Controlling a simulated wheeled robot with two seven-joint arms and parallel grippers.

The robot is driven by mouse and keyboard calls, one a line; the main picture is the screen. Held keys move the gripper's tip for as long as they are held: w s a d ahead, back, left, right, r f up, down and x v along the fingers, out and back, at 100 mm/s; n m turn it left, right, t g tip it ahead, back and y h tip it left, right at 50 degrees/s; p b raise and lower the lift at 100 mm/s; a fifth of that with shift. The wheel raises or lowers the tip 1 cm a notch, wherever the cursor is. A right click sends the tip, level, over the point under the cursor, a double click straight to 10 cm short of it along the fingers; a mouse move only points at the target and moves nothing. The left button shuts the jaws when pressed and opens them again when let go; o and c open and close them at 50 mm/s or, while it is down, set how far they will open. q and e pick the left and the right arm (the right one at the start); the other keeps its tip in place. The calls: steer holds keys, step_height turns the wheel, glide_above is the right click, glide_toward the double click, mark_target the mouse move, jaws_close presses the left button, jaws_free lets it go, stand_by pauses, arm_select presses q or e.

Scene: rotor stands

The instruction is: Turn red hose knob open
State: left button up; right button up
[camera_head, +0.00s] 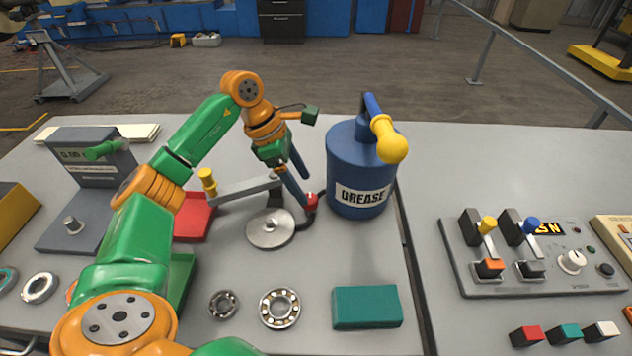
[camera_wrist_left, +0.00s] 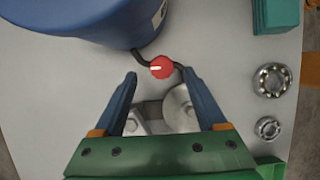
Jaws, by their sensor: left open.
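The red hose knob (camera_head: 311,200) sits on a black hose at the foot of the blue grease drum (camera_head: 357,165). In the left wrist view the knob (camera_wrist_left: 162,67) is round with a white mark, close beside the drum (camera_wrist_left: 95,18). My left gripper (camera_head: 303,188) is above and close to the knob in the head view. In the left wrist view my left gripper (camera_wrist_left: 160,78) is open, its two blue fingers on either side of the knob's near side with gaps to it. Nothing is between the fingers' tips except the knob below. My right gripper is not in view.
A metal disc (camera_head: 270,229) with a grey arm stands left of the knob. Bearings (camera_head: 279,308) and a teal box (camera_head: 366,307) lie in front. A switch panel (camera_head: 540,255) is at the right.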

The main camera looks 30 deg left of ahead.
mark_target(309, 198)
arm_select(q)
steer(key=x, duration=0.3)
steer(key=shift+s+d+f, duration=0.1)
steer(key=shift+s+f, duration=0.1)
steer(key=shift+s, duration=0.15)
steer(key=shift+w+f, duration=0.3)
steer(key=shift+w, duration=0.1)
steer(key=shift+s+r, duration=0.1)
steer(key=shift+s, duration=0.05)
steer(key=c, duration=0.4)
jaws_close()
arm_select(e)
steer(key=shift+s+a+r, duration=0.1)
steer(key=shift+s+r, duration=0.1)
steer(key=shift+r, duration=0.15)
